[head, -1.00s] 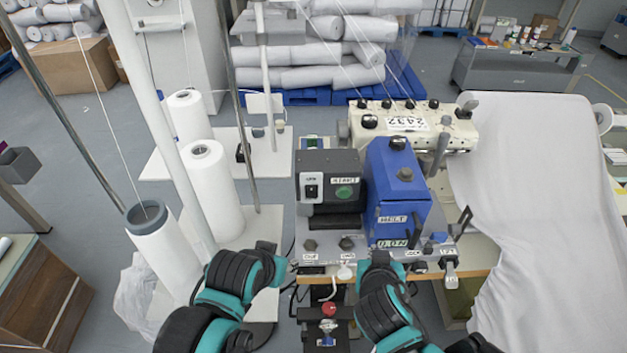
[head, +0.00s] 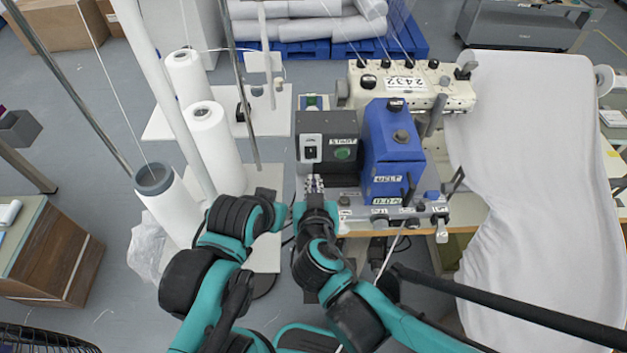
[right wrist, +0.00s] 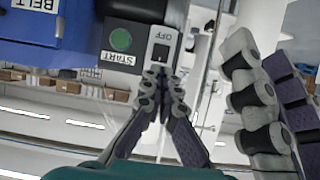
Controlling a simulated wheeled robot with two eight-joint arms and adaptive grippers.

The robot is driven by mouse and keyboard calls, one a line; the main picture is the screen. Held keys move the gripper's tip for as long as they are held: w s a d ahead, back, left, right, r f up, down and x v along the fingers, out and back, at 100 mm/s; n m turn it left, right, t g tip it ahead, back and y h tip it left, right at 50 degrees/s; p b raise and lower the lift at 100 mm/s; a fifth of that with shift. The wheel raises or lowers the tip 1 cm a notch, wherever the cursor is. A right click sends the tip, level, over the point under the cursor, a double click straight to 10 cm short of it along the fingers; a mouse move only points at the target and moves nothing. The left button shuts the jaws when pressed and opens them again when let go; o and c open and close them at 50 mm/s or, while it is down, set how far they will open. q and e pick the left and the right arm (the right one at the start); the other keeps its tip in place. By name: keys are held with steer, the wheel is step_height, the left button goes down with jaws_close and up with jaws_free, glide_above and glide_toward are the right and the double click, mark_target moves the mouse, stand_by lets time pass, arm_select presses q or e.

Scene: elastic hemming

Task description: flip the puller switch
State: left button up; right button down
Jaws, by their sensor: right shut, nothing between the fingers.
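The dark control box (head: 328,137) stands left of the blue unit. Its front has a rocker switch (head: 310,148) on a light plate and a green START button (head: 343,154). No label reading "puller" is legible. In the right wrist view the rocker switch (right wrist: 160,52) is beside the word OFF. My right gripper (head: 315,184) is shut and empty, just below the switch. Its fingertips (right wrist: 163,78) are close under the switch plate; I cannot tell whether they touch. My left gripper (head: 274,203) is left of the right one, with its fingers apart and nothing visible between them.
The blue unit (head: 394,150) is right of the control box. Knobs and a lever (head: 441,228) line the front panel. White thread cones (head: 215,145) stand at left. A white cloth (head: 530,190) hangs at right.

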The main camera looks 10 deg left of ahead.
steer(key=b, duration=0.3)
glide_toward(312, 156)
steer(key=x, duration=0.5)
steer(key=shift+w+f, duration=0.15)
steer(key=shift+w, duration=0.05)
steer(key=shift+w+a+f, duration=0.2)
steer(key=shift+w, duration=0.45)
steer(key=shift+w+f+b, duration=0.25)
steer(key=shift+f+b, duration=0.05)
steer(key=shift+b, duration=0.1)
steer(key=shift+s+r, duration=0.1)
steer(key=shift+r, duration=0.1)
